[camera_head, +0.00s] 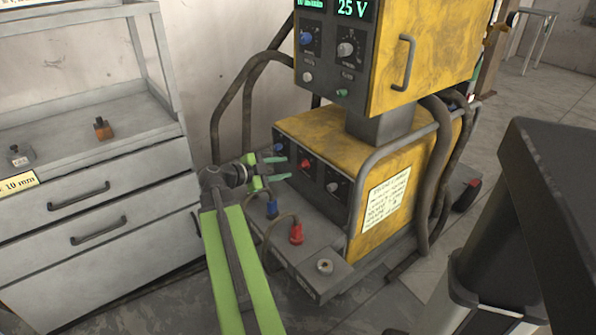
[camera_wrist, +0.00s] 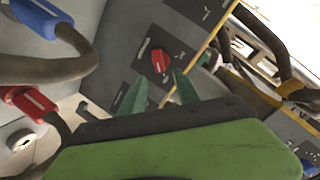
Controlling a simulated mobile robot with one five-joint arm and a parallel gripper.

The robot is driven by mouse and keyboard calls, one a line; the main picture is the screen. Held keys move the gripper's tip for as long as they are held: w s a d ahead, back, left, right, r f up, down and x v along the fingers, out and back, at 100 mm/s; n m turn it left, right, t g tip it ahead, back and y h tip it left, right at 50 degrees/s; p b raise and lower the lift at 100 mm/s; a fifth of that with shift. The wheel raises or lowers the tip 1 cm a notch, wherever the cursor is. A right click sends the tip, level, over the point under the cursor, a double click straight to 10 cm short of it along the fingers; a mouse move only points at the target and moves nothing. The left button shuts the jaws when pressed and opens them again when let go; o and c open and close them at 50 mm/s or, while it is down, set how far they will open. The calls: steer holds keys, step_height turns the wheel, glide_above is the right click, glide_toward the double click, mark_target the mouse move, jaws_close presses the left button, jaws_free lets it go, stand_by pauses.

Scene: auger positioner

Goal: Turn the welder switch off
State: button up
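The welder is a worn yellow machine (camera_head: 325,137) with a dark front panel. Its raised upper box has a lit green display reading "25 V" (camera_head: 354,8). The lower front panel carries a red switch (camera_head: 305,163) between a blue knob (camera_head: 280,147) and a grey knob (camera_head: 333,187). My gripper (camera_head: 287,167) has green fingers and is just left of the red switch. In the wrist view, my gripper (camera_wrist: 160,73) is open and empty. The red switch (camera_wrist: 158,60) shows just beyond and between the fingertips; I cannot tell whether they touch it.
Blue (camera_head: 272,208) and red (camera_head: 295,233) cable plugs stand on the welder's base below my gripper. Thick cables (camera_head: 222,110) loop on both sides. A grey drawer cabinet (camera_head: 90,205) with small blocks on top is at left.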

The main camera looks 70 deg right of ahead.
mark_target(301, 165)
steer(key=b+x, duration=0.1)
steer(key=x, duration=0.6)
jaws_close()
